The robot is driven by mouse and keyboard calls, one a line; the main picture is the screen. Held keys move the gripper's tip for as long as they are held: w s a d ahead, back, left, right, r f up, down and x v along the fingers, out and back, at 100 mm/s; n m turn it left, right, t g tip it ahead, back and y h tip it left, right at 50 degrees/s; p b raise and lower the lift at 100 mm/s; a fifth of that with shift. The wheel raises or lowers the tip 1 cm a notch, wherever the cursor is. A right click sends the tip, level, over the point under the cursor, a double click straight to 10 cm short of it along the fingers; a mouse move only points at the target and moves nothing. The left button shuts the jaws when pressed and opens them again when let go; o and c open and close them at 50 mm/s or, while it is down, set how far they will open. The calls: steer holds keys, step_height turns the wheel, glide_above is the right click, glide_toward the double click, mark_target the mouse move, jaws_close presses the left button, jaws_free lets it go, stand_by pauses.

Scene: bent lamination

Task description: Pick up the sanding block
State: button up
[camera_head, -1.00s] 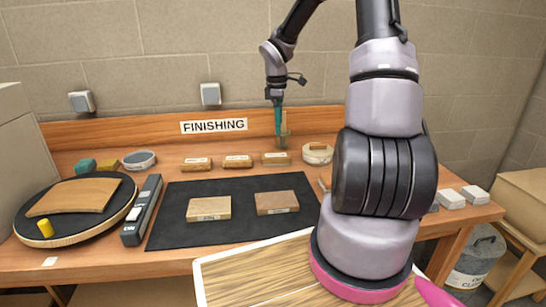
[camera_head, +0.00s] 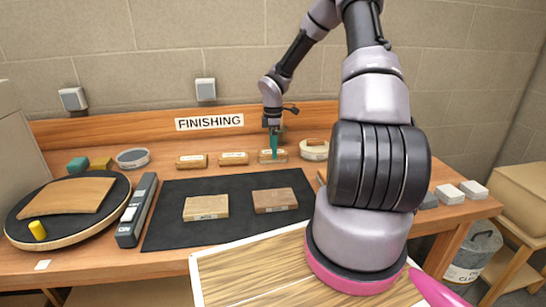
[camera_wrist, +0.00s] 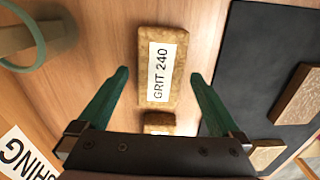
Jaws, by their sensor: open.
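Three tan sanding blocks with white labels stand in a row behind the black mat: a left one (camera_head: 192,162), a middle one (camera_head: 233,159) and a right one (camera_head: 266,160). My gripper (camera_head: 273,157) is at the right one, pointing down, its teal fingers partly covering it. In the wrist view this block (camera_wrist: 176,55) reads "GRIT 240" and lies between the open fingertips (camera_wrist: 160,75), with a gap at each side. Whether the tips reach down beside it is unclear. Another block (camera_wrist: 160,119) shows past the gripper's edge.
A tan roll (camera_head: 314,150) stands just right of the row. The black mat (camera_head: 235,230) holds two wooden pieces (camera_head: 206,207) (camera_head: 275,200). A dark bar (camera_head: 137,210) and a round turntable (camera_head: 110,215) with a curved board (camera_head: 65,196) are at left.

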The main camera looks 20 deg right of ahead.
step_height(320, 180, down, 2)
steer(key=shift+f, duration=0.25)
steer(key=c, duration=1.3)
steer(key=shift+r, duration=0.15)
step_height(320, 180, up, 10)
steer(key=shift+f, duration=0.15)
